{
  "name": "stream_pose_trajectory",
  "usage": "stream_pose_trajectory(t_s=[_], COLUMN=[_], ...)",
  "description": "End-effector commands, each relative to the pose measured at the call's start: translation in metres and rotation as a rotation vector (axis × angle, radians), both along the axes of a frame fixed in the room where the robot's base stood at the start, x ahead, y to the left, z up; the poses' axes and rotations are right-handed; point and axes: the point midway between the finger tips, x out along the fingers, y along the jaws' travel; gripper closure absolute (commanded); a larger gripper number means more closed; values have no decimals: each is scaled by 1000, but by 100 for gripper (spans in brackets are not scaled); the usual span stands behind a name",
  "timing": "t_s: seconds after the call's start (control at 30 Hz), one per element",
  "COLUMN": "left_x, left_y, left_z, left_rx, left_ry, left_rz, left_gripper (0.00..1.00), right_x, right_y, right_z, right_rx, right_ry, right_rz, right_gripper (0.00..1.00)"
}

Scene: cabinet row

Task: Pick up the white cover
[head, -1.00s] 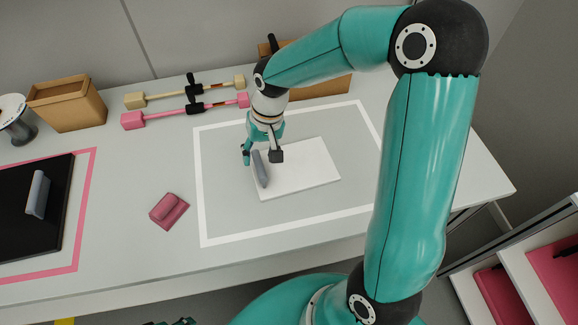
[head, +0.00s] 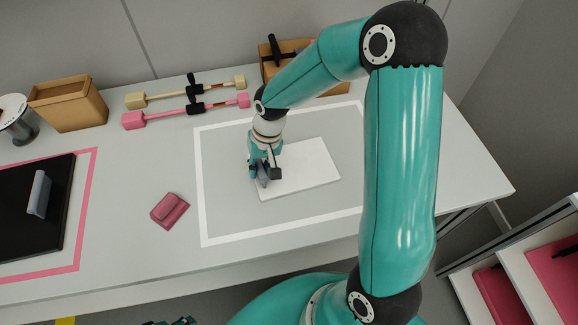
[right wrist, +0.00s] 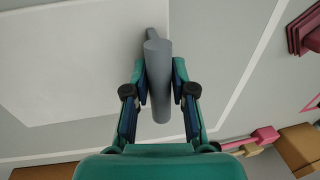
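The white cover (head: 312,170) is a flat white panel lying inside a white outlined rectangle on the table. It also fills the upper left of the right wrist view (right wrist: 60,65). A grey bar handle (right wrist: 158,75) stands at its left edge in the head view. My right gripper (head: 265,176) is over that handle, its fingers on either side of it. In the right wrist view my right gripper (right wrist: 159,85) has both finger pads close against the handle. Small dark and teal parts at the bottom edge of the head view may be my left gripper (head: 178,321); its fingers are not clear.
A black panel (head: 20,235) with a grey handle lies in a pink outline at left. A small pink block (head: 169,210) sits between the outlines. Cardboard boxes (head: 68,103), two bar-shaped tools (head: 186,108) and a spool (head: 17,118) stand along the back. Shelves are at lower right.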

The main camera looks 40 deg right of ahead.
Motion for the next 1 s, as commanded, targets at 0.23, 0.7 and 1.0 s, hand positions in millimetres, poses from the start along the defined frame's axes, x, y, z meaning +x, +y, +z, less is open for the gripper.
stream_pose_trajectory(t_s=[0.23, 0.7, 1.0], left_x=[0, 0, 0], left_y=[0, 0, 0], left_z=[0, 0, 1], left_rx=[0, 0, 0], left_ry=[0, 0, 0], left_rz=[0, 0, 0], left_gripper=[60, 60, 60], right_x=[0, 1, 2], right_y=[0, 0, 0], right_z=[0, 13, 70], right_rx=[0, -1, -1], right_ry=[0, -2, -9], right_rz=[0, -2, -1], right_gripper=[100, 100, 100])
